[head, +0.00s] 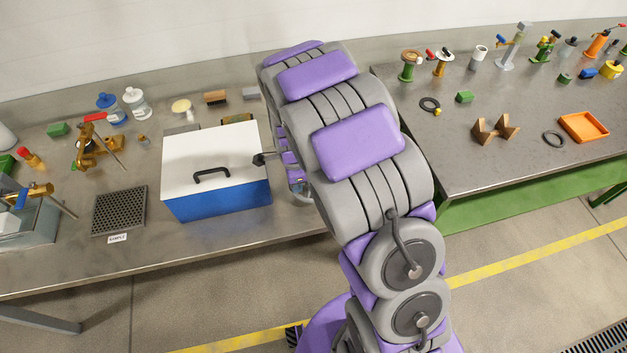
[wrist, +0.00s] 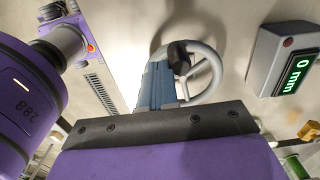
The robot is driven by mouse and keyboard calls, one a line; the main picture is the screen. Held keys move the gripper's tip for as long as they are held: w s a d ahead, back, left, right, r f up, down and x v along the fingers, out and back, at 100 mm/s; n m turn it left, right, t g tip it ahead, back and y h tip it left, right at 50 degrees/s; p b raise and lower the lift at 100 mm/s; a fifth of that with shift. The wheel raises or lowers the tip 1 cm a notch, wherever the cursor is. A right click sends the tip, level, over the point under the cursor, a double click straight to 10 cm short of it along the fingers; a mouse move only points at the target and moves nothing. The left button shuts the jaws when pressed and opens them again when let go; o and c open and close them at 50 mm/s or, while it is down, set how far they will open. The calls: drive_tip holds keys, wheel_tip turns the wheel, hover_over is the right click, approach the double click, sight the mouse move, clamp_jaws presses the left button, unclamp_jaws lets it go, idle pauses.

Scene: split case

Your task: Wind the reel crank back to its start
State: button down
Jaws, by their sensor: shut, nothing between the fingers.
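My gripper (wrist: 165,125) fills the lower wrist view as a purple block with a dark bolted edge. A grey box (wrist: 284,60) right of the wheel has a green display reading 0 mm. In the head view my arm hides most of this area.
A blue case with a white lid (head: 212,150) stands left of my arm on the steel bench. A dark perforated block (head: 119,210) lies left of it. Bottles and brass fittings crowd the back left. The right bench (head: 480,165) holds an orange tray (head: 584,127) and several small parts.

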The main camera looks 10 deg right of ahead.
drive_tip(key=shift+w+a, duration=0.1)
drive_tip(key=shift+w, duration=0.05)
drive_tip(key=shift+s+d, duration=0.15)
drive_tip(key=shift+s, duration=0.45)
drive_tip(key=shift+s+d, duration=0.15)
drive_tip(key=shift+s, duration=0.4)
drive_tip(key=shift+r, duration=0.1)
wheel_tip(320, 180, up, 7)
drive_tip(key=p, duration=0.3)
drive_tip(key=shift+p, duration=0.35)
idle(0.5)
